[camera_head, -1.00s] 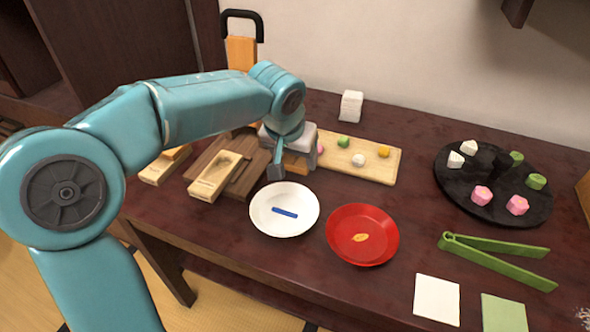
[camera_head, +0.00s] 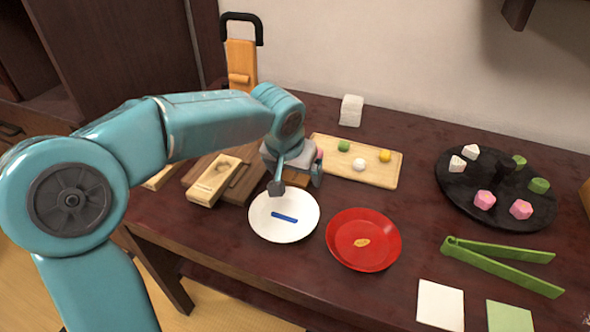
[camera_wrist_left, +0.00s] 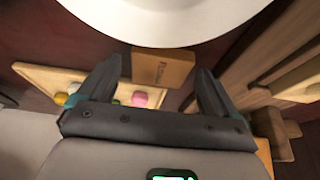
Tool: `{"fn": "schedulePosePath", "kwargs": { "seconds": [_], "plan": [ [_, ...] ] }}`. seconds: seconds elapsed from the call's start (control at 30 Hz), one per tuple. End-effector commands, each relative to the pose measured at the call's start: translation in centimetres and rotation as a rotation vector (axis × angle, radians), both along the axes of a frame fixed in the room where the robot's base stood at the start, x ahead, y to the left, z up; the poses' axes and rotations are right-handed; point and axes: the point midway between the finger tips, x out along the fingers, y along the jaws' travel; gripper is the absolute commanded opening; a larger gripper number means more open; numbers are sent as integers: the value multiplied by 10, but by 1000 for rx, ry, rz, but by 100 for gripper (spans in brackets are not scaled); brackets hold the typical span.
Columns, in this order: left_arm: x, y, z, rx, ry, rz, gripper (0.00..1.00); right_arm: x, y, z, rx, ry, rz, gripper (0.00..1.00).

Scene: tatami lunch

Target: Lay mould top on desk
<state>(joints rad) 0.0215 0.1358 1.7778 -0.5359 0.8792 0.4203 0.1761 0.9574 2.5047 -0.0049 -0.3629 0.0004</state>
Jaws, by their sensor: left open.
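A light wooden mould piece (camera_head: 214,181) with a carved hollow lies on dark brown boards, left of the white plate. Part of a brown block (camera_head: 297,179) also shows under the gripper in the head view. My left gripper (camera_head: 296,176) is open, low behind the white plate's far rim. My right gripper is out of view.
The white plate (camera_head: 262,224) with a blue strip and a red plate (camera_head: 345,253) stand in front. A pale board (camera_head: 330,172) with coloured sweets lies behind right. A black round tray (camera_head: 455,190), green tongs (camera_head: 500,265) and square sheets (camera_head: 440,304) are further right.

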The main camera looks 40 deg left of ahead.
Motion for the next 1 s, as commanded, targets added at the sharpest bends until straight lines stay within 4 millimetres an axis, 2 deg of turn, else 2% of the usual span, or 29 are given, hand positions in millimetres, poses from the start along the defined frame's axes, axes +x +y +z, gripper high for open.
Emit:
{"fn": "schedulePosePath", "kwargs": {
  "seconds": [0.3, 0.5, 0.7, 1.0],
  "plan": [
    [-24, -6, 67, -1, -5, -1, 92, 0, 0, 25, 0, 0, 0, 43],
    [-38, -10, 100, 0, -4, -1, 92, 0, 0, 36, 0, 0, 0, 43],
    [-44, -11, 111, 0, -2, 0, 92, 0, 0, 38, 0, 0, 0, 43],
    [-44, -11, 111, 0, -1, 0, 92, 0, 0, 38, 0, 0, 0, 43]
  ]
}}
